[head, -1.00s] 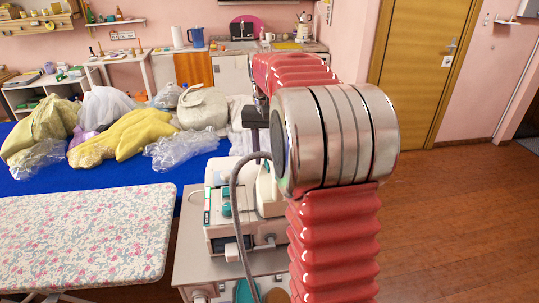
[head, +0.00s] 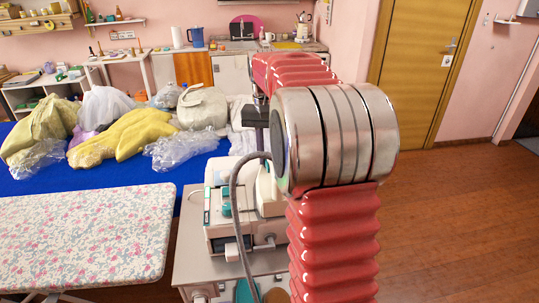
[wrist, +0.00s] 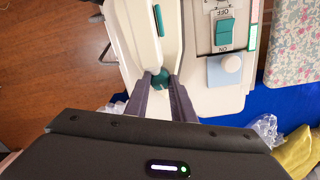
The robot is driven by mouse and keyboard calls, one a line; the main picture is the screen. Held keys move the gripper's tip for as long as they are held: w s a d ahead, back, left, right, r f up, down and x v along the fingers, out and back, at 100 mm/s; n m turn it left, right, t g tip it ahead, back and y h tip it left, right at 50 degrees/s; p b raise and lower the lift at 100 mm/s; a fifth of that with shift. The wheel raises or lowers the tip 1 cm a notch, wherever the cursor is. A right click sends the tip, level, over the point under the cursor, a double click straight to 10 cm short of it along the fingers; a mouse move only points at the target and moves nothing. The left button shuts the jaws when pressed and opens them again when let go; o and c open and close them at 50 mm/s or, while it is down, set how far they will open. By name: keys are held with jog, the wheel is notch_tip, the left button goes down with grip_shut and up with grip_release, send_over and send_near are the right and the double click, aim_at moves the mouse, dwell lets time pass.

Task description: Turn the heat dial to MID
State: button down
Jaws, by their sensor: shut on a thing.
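The heat dial (wrist: 160,77) is a small round teal knob on the white iron (wrist: 142,35), low in the wrist view's middle. My gripper (wrist: 161,88) comes at it from below in that picture. Its two dark fingers are shut on the dial, one on each side. The fingers cover part of the dial, and I cannot read its marking or setting. In the head view the iron (head: 268,182) stands on the white and teal station (head: 230,232), and my arm hides the fingertips.
A grey hose (head: 236,195) arches over the station. A floral ironing board (head: 85,240) lies left. A blue table (head: 110,173) with garments stands behind. Floor at right is clear.

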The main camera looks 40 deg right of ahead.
jog(key=shift+m, duration=1.2)
jog(key=c, duration=1.5)
grip_release()
jog(key=r, duration=1.3)
jog(key=shift+w+a+r, duration=0.1)
jog(key=shift+w+r, duration=0.15)
jog(key=shift+r, duration=0.1)
